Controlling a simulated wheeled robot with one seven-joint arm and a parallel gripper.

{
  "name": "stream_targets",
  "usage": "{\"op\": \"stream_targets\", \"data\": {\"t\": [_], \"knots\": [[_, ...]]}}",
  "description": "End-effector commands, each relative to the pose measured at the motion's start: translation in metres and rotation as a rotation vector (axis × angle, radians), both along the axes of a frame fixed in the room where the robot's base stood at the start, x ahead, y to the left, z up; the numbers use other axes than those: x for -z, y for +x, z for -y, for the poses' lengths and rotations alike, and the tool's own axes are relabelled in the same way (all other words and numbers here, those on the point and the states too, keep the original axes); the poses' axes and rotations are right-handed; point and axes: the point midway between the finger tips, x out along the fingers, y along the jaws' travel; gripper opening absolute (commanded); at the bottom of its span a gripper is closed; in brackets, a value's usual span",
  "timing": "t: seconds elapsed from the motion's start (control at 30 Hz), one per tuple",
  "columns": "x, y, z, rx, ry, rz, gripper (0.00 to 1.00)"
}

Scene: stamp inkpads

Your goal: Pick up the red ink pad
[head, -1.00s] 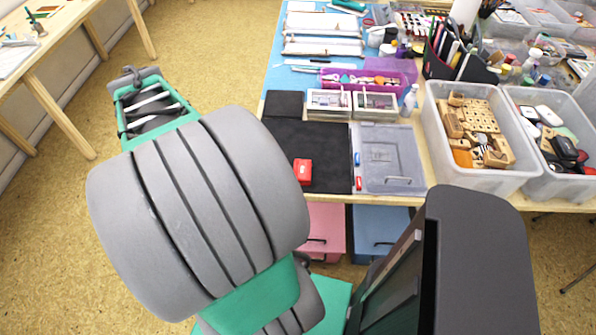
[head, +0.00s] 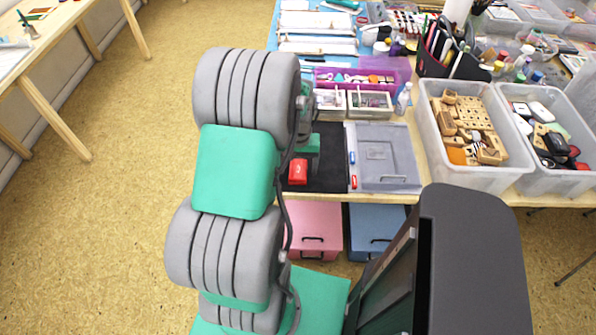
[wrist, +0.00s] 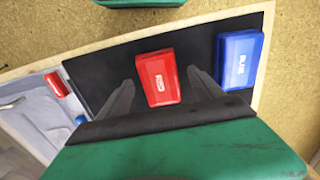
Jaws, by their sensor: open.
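The red ink pad (head: 298,171) lies on the black mat (head: 331,177) near the table's front edge. In the wrist view the red ink pad (wrist: 159,78) sits between the two open fingers of my gripper (wrist: 160,92), with a gap on each side. I cannot tell how high the fingers are above the mat. A blue ink pad (wrist: 239,60) lies beside the red one, close to the right finger. In the head view my arm hides the blue pad and most of my gripper.
A grey flat case (head: 388,157) lies right of the mat. Clear bins (head: 470,176) with wooden stamps and other pads stand further right. Small boxes (head: 369,104) and a purple tray (head: 362,78) stand behind the mat. Floor is free left of the table.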

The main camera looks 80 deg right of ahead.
Motion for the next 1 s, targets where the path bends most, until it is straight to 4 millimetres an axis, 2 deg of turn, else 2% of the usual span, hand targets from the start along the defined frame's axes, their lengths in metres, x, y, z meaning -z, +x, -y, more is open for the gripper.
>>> {"op": "stream_targets", "data": {"t": [0.2,1.0], "knots": [[0.0012,0.0003,0.0007,0.0,-0.002,0.0,0.76],[0.0007,0.0003,0.0006,0.0,-0.002,0.0,0.1]]}}
